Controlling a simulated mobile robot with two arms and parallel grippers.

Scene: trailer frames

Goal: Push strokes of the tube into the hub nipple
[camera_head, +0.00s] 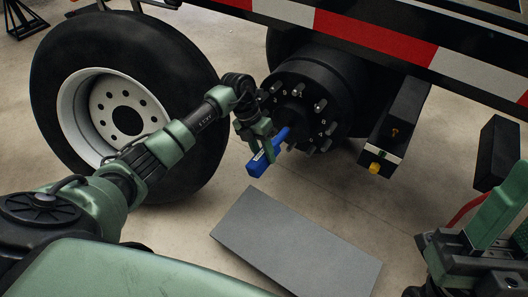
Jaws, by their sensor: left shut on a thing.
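The blue tube (255,168) is held tilted in front of the dark wheel hub (307,84). Its narrower upper end points at the middle of the hub face. Whether that end touches the hub nipple I cannot tell, as the nipple is not distinguishable. My left gripper (264,140) is shut on the tube, just left of and below the hub centre. Several studs ring the hub face. My right arm shows in part at the lower right, but I cannot make out its gripper.
A wheel with a black tyre (182,74) and white rim stands left of the hub. A grey flat panel (295,246) lies below. The trailer's red and white striped edge (375,36) runs above the hub. A dark box with a yellow knob (398,128) hangs to its right.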

